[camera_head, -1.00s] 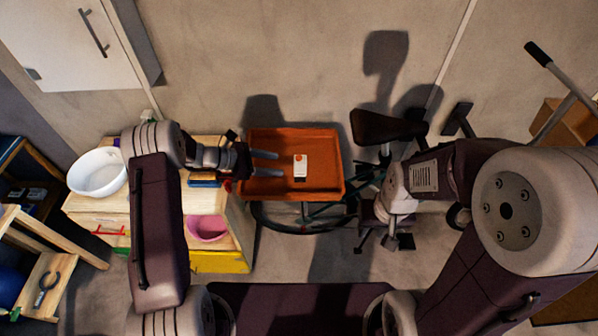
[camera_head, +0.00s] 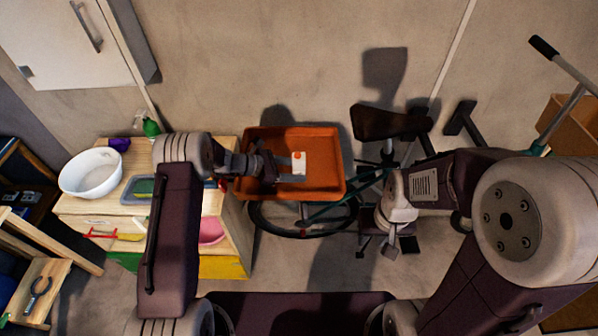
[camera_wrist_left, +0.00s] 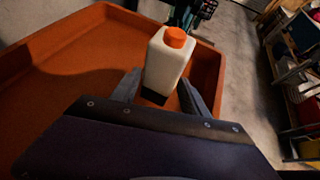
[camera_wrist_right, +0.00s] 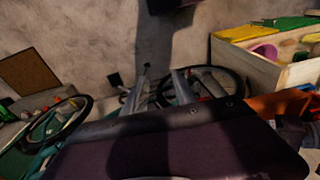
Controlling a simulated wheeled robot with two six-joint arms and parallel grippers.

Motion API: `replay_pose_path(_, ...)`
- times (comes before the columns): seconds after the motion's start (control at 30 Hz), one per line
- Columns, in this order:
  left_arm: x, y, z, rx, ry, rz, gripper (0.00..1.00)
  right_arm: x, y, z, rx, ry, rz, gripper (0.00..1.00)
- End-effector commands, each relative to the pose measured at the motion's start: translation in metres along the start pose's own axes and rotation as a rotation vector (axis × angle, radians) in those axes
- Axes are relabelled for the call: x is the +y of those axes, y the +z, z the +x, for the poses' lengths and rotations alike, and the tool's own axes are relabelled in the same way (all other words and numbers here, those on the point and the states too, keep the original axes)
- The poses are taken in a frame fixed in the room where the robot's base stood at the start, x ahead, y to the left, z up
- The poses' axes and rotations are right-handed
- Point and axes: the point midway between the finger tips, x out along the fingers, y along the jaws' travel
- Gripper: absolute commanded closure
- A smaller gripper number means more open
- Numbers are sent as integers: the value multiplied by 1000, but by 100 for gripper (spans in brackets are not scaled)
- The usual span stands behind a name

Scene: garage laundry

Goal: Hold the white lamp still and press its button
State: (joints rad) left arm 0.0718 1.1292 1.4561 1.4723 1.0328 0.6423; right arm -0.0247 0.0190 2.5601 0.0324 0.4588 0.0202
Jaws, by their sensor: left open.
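The white lamp (camera_head: 299,163) stands in the orange tray (camera_head: 330,135). It is a white box with an orange button on top, seen clearly in the left wrist view (camera_wrist_left: 165,62). My left gripper (camera_head: 290,178) is low over the tray at the lamp. In the left wrist view its open fingers (camera_wrist_left: 160,92) are on either side of the lamp's lower part; I cannot tell if they touch it. My right gripper (camera_wrist_right: 158,88) is away from the tray, its two fingers apart with nothing between them. In the head view its fingers point down, right of the tray.
A wooden cabinet (camera_head: 230,235) with a white basin (camera_head: 91,173) and a green spray bottle (camera_head: 150,127) is left of the tray. A bicycle with a dark saddle (camera_head: 390,122) stands behind and right of the tray, close to my right arm.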

Motion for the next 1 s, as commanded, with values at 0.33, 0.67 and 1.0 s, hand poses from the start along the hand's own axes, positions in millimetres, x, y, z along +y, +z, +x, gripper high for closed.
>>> replay_pose_path(0.33, 0, 1, 5, 0, 0, 1, 47, 0, 0, 3, 0, 0, 0, 67)
replay_pose_path(0.67, 0, 1, 5, 0, 0, 1, 85, 0, 0, 3, 0, 0, 0, 84)
replay_pose_path(1.0, 0, 1, 5, 0, 0, 1, 85, 0, 0, 3, 0, 0, 0, 100)
